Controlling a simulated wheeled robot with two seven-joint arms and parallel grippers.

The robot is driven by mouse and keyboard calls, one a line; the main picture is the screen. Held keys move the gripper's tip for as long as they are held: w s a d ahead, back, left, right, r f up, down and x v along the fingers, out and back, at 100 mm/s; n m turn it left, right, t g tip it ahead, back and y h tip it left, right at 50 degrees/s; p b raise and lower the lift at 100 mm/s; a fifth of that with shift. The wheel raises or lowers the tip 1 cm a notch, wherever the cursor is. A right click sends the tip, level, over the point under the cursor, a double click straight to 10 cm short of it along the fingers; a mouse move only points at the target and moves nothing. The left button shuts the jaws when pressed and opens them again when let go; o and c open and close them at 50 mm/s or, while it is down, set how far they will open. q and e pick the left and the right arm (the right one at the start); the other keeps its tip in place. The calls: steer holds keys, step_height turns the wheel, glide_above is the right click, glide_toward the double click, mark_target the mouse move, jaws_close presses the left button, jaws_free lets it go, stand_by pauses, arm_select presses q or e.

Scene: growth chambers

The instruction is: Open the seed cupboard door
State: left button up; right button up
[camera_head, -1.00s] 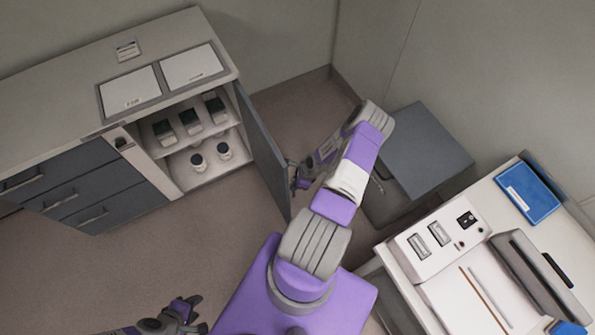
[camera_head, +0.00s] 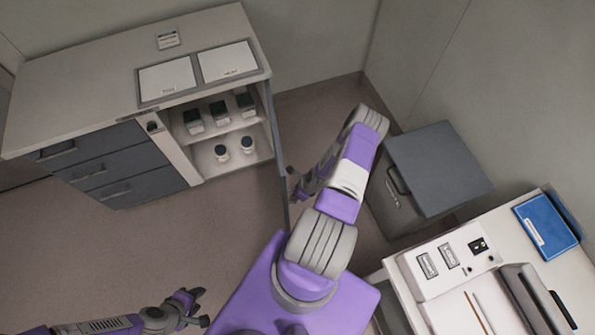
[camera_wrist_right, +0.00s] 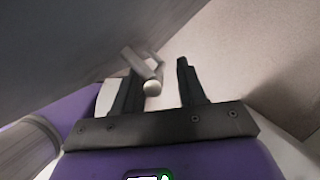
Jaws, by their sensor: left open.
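The seed cupboard door (camera_head: 278,150) is dark grey and stands open at the right end of the bench, seen nearly edge-on. Shelves inside the cupboard (camera_head: 224,140) are exposed. My right gripper (camera_head: 293,187) is at the door's outer side, partly hidden by my arm. In the right wrist view its two dark fingers (camera_wrist_right: 160,88) stand apart. A pale bar handle (camera_wrist_right: 143,66) shows near the left finger; whether it touches cannot be told. The door's grey face (camera_wrist_right: 75,45) fills the upper left there. My left gripper (camera_head: 192,305) is open and empty over the floor, far from the door.
Dark containers (camera_head: 219,112) and two small jars (camera_head: 234,149) stand on the shelves. Grey drawers (camera_head: 95,170) are left of them. A grey cabinet (camera_head: 440,165) stands close right of my right arm. A white instrument bench (camera_head: 440,320) is front right. Floor before the cupboard is clear.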

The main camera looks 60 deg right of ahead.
steer(key=shift+s, duration=0.1)
steer(key=p+v, duration=0.1)
steer(key=v, duration=0.6)
steer(key=shift+r+p, duration=0.3)
steer(key=shift+p, duration=0.1)
steer(key=shift+a, duration=0.1)
